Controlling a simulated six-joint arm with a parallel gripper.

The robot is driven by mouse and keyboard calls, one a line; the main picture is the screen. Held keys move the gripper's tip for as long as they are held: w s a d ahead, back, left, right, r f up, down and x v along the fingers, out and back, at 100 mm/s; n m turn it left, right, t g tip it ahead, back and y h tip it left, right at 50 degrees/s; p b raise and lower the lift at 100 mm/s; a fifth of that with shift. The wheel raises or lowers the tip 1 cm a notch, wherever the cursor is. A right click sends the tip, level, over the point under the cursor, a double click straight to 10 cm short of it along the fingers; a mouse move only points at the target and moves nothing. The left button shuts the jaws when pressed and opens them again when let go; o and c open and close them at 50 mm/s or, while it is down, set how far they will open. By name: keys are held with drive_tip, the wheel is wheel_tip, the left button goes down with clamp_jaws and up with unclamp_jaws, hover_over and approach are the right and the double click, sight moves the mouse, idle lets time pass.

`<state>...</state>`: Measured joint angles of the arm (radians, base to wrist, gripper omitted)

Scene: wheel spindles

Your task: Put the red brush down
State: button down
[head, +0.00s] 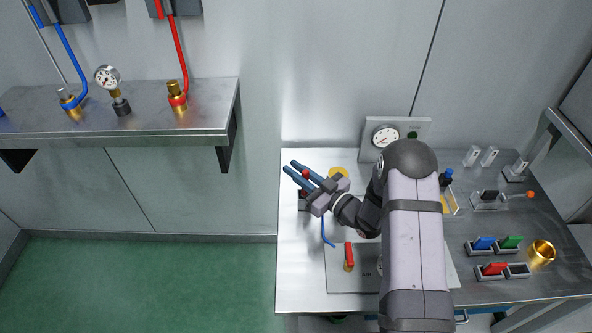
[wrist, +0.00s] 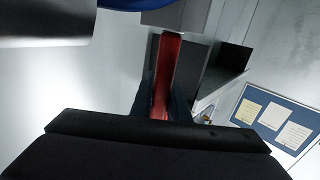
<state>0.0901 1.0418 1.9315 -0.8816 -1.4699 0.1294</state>
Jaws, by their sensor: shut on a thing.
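My gripper (head: 298,170) is at the left end of the pale bench, its two blue fingers pointing up and left. It is shut on a red piece, which I take to be the red brush (wrist: 165,75); in the wrist view it stands out between the dark jaws. In the head view only a small bit of red shows between the fingers, and most of the brush is hidden. I cannot tell whether it touches anything below.
A red-handled part (head: 349,255) is on the grey plate (head: 345,280).

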drive_tip(key=shift+f, duration=0.2)
drive_tip(key=c, duration=1.7)
unclamp_jaws()
drive_tip(key=shift+r, duration=0.2)
drive_tip(key=shift+b+v, duration=1)
drive_tip(key=shift+v, duration=5)
drive_tip(key=shift+w, duration=0.1)
